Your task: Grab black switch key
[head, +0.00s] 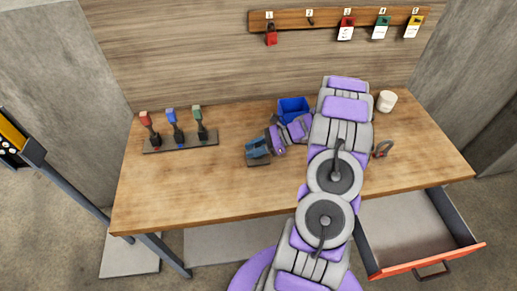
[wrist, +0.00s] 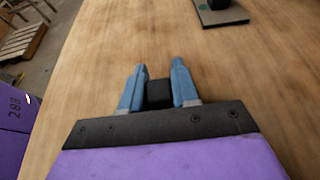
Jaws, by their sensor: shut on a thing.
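My gripper (head: 257,150) is low over the middle of the wooden table in the head view, in front of the blue bin. In the wrist view its two blue fingers (wrist: 160,69) are closed on a small black block, which I take to be the black switch key (wrist: 159,94). The block sits between the fingers, near their base. Its full shape is hidden, and I cannot make it out in the head view. I cannot tell whether it touches the table.
A rack (head: 182,143) with red, blue and green handles stands at left. A blue bin (head: 293,107), white cup (head: 386,101) and hasp-like item (head: 383,148) are behind and right. A numbered hook board (head: 290,19) hangs on the wall. An open drawer (head: 405,220) juts out front right.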

